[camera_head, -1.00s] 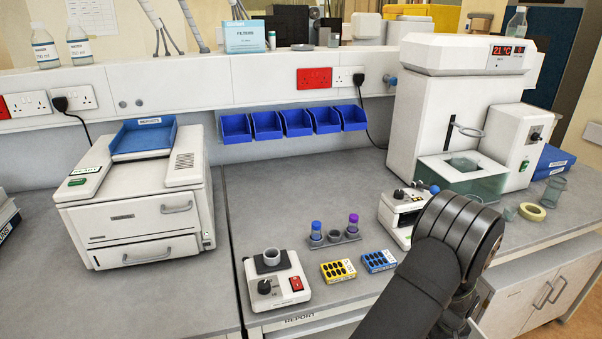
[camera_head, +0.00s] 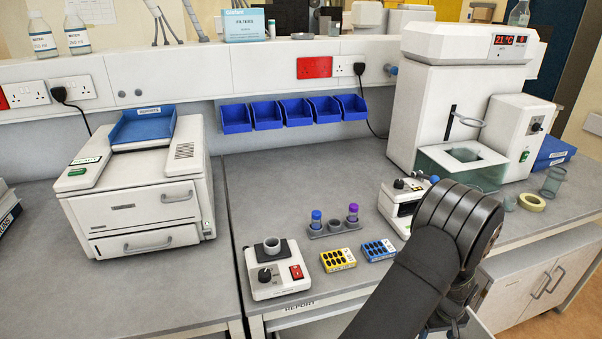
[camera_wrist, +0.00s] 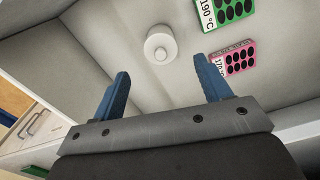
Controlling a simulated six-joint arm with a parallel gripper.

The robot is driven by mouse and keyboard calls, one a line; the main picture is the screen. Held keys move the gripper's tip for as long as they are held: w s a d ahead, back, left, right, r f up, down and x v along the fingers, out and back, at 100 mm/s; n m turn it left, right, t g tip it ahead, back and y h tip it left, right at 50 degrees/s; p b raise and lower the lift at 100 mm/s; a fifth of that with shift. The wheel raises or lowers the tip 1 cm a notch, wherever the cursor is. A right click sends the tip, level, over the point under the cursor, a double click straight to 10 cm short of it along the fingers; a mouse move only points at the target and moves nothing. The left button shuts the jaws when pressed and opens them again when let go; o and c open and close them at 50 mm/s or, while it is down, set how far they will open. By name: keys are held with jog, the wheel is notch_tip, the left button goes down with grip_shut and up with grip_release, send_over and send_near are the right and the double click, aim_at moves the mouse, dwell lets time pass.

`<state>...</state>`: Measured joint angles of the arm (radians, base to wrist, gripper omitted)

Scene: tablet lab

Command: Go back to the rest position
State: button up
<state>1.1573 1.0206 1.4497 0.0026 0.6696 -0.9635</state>
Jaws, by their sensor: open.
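My gripper (camera_wrist: 165,90) shows in the wrist view with its two blue fingers spread wide apart and nothing between them. Beyond the fingers is a pale grey surface with a round white knob-like piece (camera_wrist: 161,44) on it, apart from the fingers. In the head view my dark arm reaches in from the lower right, and its wrist hides part of the white device (camera_head: 402,205) behind it. The gripper's fingers are hidden in the head view.
A small white device (camera_head: 277,270), a grey rack (camera_head: 334,230) with two capped vials, and yellow (camera_head: 338,260) and blue (camera_head: 378,250) cards lie left of my arm. A large water-bath machine (camera_head: 420,110) stands behind it. Green (camera_wrist: 228,10) and pink (camera_wrist: 233,60) cards lie beyond the fingers.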

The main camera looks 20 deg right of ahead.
notch_tip(320, 180, up, 52)
jog(key=w+a, duration=0.1)
jog(key=w, duration=0.1)
jog(key=shift+f, duration=0.15)
dwell(0.5)
